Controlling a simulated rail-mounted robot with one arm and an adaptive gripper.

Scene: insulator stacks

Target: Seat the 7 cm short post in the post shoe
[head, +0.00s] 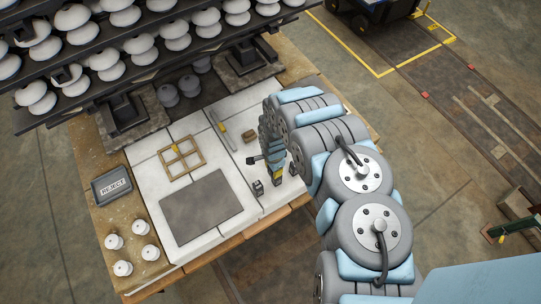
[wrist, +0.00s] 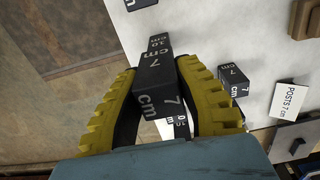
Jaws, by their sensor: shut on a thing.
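My gripper (wrist: 165,100) has yellow ribbed fingers shut on a dark post (wrist: 155,75) marked "7 cm" in white. The post is between the fingers, over the front edge of the bench in the wrist view. In the head view my gripper (head: 278,175) is low over the bench's right front, and the held post is hard to make out there. Another dark post (wrist: 234,82) marked "7 cm" stands apart to the right in the wrist view, near a white card (wrist: 288,100) reading "POSTS 7 cm". I cannot tell which thing is the post shoe.
A small brown block (head: 250,135) lies behind the gripper. A grey mat (head: 201,206), a wooden divider frame (head: 181,158) and a reject tray (head: 112,185) are to the left. A small dark block (head: 258,187) stands near the front edge. Racks of white insulators (head: 140,43) overhang the back.

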